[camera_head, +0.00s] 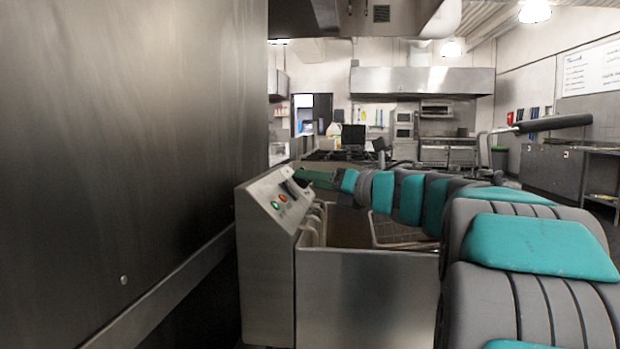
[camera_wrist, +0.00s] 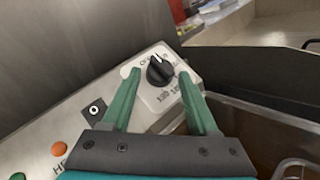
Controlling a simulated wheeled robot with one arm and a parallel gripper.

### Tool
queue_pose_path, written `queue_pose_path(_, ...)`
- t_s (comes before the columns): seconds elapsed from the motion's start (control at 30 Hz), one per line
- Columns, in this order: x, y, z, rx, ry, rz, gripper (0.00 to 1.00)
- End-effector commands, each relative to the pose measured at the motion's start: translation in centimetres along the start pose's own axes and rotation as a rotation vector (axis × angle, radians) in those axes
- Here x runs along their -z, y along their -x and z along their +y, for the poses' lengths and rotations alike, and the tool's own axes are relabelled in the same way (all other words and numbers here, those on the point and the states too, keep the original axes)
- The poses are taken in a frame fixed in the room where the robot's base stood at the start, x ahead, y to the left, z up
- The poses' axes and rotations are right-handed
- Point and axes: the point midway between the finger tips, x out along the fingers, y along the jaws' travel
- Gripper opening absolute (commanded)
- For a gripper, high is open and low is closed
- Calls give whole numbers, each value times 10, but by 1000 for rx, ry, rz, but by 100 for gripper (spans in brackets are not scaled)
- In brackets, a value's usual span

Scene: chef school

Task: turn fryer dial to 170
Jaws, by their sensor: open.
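The fryer dial (camera_wrist: 160,71) is a black round knob with a white pointer line, set on the fryer's pale control panel (camera_wrist: 75,125). Numbers are printed around it, too small to read surely. In the wrist view my gripper (camera_wrist: 156,75) is open, with one green finger on each side of the dial and a gap to it. I cannot tell whether the fingertips touch the panel. In the head view my gripper (camera_head: 311,180) is at the far upper end of the panel, and the dial is hard to make out there. The steel fryer (camera_head: 365,290) stands below my arm.
An orange light (camera_wrist: 59,149) and a green light (camera_wrist: 17,177) sit on the panel's near part. A wire basket (camera_head: 400,232) is in the fryer beside my arm. A tall steel wall (camera_head: 130,150) stands close at the left. Kitchen counters and ovens are far behind.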

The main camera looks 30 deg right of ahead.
Motion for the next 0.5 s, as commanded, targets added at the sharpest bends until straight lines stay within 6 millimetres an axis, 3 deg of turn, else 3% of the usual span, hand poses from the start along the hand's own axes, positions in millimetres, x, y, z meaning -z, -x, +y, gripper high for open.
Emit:
queue_pose_path(0.2, 0, -15, -1, 2, -1, -1, 60)
queue_pose_path(0.5, 0, -16, 0, 2, -1, -2, 59)
